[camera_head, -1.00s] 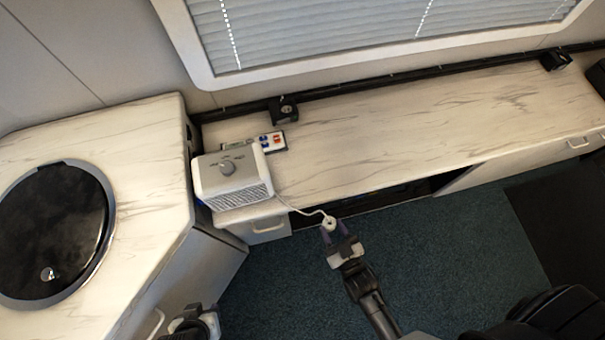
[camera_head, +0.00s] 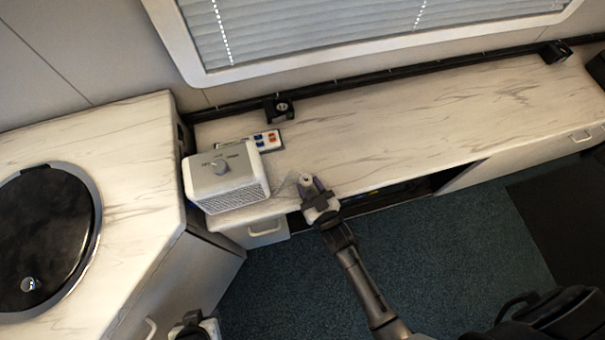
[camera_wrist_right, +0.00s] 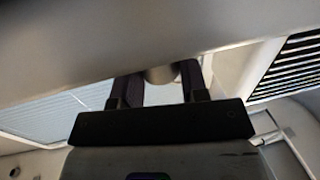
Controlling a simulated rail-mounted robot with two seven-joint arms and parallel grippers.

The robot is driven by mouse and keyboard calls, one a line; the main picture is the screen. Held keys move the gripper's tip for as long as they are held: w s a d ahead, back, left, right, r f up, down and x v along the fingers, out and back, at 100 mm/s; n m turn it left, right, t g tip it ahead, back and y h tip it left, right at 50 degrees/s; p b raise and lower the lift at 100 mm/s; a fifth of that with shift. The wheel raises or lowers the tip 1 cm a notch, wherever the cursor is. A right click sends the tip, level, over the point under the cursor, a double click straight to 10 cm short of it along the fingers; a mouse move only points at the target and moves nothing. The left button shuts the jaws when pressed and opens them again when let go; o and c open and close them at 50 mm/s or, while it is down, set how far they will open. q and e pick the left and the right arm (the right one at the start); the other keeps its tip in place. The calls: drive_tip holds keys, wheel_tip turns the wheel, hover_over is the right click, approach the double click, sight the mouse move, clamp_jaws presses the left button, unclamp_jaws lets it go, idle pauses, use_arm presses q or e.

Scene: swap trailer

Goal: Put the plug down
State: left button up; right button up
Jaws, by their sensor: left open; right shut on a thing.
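The small white plug (camera_head: 306,179) is between the fingertips of my right gripper (camera_head: 308,186), at the front part of the marbled counter (camera_head: 400,125). A thin cord runs faintly from the plug toward the white heater box (camera_head: 205,180). In the right wrist view the plug (camera_wrist_right: 160,75) shows as a pale round shape between the dark fingers. I cannot tell whether the plug touches the counter. My left gripper (camera_head: 196,322) is open and low at the bottom edge of the head view, partly cut off and away from the plug.
A power strip (camera_head: 268,140) with coloured switches lies behind the heater. A black fitting (camera_head: 279,108) stands by the back rail. The counter right of the plug is clear. A side counter (camera_head: 140,140) with a round black lid (camera_head: 45,235) is at left.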

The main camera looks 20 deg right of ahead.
drive_tip(key=shift+w, duration=0.6)
drive_tip(key=w+b, duration=0.1)
drive_tip(key=w, duration=0.2)
drive_tip(key=shift+w+a+r, duration=0.1)
drive_tip(key=shift+w+r, duration=0.05)
drive_tip(key=shift+f+b, duration=0.2)
drive_tip(key=shift+b, duration=0.15)
drive_tip(key=o, duration=0.9)
